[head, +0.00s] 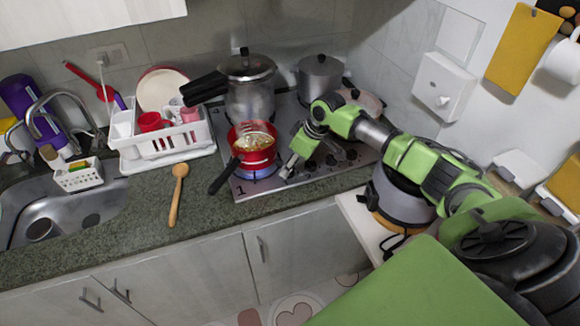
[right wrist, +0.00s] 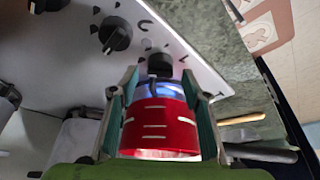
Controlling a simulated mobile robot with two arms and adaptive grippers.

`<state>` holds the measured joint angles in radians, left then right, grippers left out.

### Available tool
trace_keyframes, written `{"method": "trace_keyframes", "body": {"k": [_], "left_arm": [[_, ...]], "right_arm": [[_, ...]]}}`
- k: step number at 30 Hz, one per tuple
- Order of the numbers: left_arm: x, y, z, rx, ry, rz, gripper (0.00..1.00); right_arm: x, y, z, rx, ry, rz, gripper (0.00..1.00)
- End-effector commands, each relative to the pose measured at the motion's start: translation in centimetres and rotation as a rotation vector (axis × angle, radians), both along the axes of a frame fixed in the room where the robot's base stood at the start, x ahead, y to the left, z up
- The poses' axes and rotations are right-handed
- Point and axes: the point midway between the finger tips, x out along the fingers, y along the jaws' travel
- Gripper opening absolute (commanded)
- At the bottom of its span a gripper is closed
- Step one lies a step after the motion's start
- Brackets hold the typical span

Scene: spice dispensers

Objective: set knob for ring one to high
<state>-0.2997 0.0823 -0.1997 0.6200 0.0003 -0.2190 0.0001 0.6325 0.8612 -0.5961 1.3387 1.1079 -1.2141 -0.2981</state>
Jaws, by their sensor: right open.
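The red pot (head: 254,147) with food and a fork-like utensil in it stands on the front-left ring of the hob, near a printed "1". Blue flame (head: 258,172) shows under it. My right gripper (head: 288,171) is low over the hob front, just right of the pot. In the right wrist view my right gripper (right wrist: 162,82) is open. A black knob (right wrist: 160,64) lies just beyond the fingertips, roughly centred between them; contact cannot be told. The red pot (right wrist: 160,130) shows behind the finger gap. My left gripper is not in view.
Other black knobs (right wrist: 116,35) sit in a row along the hob's front. A pressure cooker (head: 249,85) and a grey pot (head: 320,78) stand behind. A dish rack (head: 165,145) and wooden spoon (head: 177,196) are left. The counter left of the hob is partly clear.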

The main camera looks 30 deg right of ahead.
Motion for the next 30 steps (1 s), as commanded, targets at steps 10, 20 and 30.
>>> {"method": "trace_keyframes", "body": {"k": [10, 20, 30], "left_arm": [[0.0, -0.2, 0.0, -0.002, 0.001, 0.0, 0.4], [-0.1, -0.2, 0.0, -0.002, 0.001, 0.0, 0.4], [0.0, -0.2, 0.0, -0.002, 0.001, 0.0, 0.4]], "right_arm": [[-2.5, -1.3, 6.7, -0.003, 0.0, 0.002, 0.43], [-3.5, -1.7, 9.3, -0.001, 0.002, 0.0, 0.43], [-3.5, -1.7, 9.3, -0.001, 0.001, 0.001, 0.43]]}}
